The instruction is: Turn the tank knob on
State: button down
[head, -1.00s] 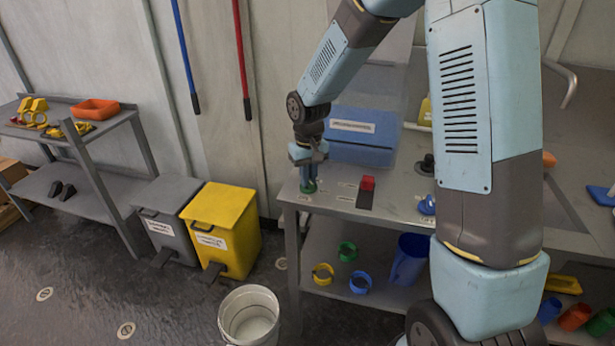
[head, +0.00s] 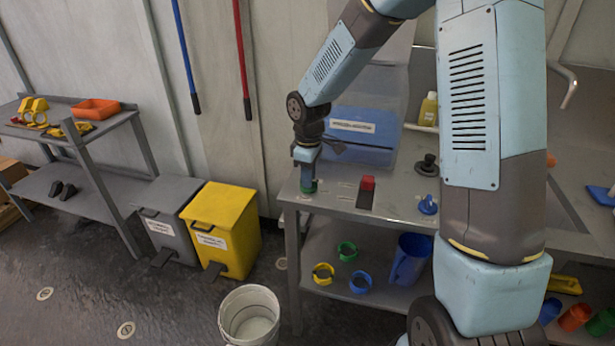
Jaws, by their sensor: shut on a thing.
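A green knob (head: 309,187) stands at the left front corner of the grey workbench (head: 335,205). My gripper (head: 308,181) points straight down over it and is shut on it; the fingers hide most of the knob. A blue knob-like part (head: 428,205) sits farther right on the bench, and a red switch-like block (head: 367,183) on a dark base lies between them. The bench labels are too small to read, so I cannot tell from lettering which part is the tank knob.
A blue box (head: 362,135), a black round part (head: 428,165) and a yellow bottle (head: 429,109) stand farther back. Coloured rings and a blue jug (head: 409,259) are on the lower shelf. A white bucket (head: 249,315) and a yellow bin (head: 223,230) stand on the floor.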

jog(key=shift+w+d+n, duration=0.1)
jog(key=shift+n, duration=0.3)
jog(key=c, duration=1.1)
grip_release()
jog(key=shift+r, duration=0.1)
notch_tip(320, 180, up, 14)
jog(key=shift+f, duration=0.2)
jog(key=s+d+r+m+t, duration=0.3)
jog(key=s+d+r+m, duration=0.4)
jog(key=s+d+r, duration=0.3)
jog(key=s+d+m+t, duration=0.1)
jog(key=s+d+m, duration=0.1)
jog(key=s, duration=0.3)
jog(key=s+d+m, duration=0.2)
jog(key=s+d, duration=0.1)
jog(key=s, duration=0.2)
jog(key=s+d+r+m+t, duration=0.1)
jog(key=s+d+m, duration=0.1)
jog(key=s, duration=0.4)
jog(key=shift+d+r+m+t, duration=0.1)
jog(key=shift+d+m+t, duration=0.25)
jog(key=shift+m, duration=0.25)
